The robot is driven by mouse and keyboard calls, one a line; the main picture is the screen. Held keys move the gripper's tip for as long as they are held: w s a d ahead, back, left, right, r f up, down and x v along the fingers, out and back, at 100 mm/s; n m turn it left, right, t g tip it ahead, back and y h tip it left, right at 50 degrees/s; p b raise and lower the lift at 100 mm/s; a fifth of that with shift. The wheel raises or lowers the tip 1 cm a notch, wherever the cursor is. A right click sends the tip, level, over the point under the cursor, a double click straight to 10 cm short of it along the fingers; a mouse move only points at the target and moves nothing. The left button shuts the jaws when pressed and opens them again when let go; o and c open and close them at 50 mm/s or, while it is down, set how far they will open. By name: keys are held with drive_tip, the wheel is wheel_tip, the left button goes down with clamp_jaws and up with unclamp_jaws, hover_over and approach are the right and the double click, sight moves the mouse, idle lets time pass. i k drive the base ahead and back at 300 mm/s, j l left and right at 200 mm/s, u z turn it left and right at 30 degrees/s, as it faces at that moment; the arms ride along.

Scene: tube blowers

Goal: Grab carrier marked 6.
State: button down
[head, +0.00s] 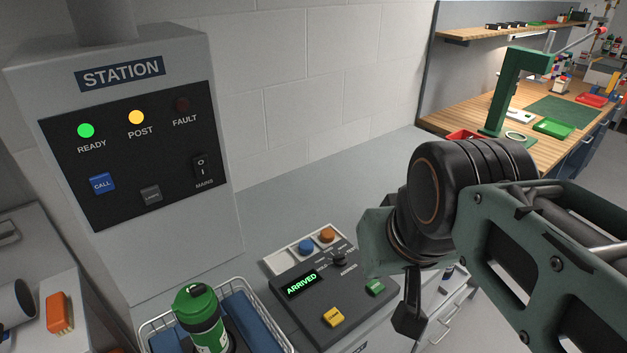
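A carrier with a green cap and a dark body with a pale label (202,318) stands upright in a wire basket (152,327) at the bottom of the head view. Its lower part is cut off by the picture edge, and I cannot read a number on it. My gripper (408,312) hangs at the right of the control panel, well apart from the carrier. One dark finger shows pointing down; the rest is hidden behind my wrist, so its opening cannot be told.
A grey STATION cabinet (190,60) stands behind the basket, its green READY and yellow POST lights lit. A console (315,305) reading ARRIVED sits between basket and gripper. An orange-ended item (60,313) lies at left. A wooden workbench (470,125) stands far right.

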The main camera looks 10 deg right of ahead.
sight(206, 330)
drive_tip(key=u, duration=1.35)
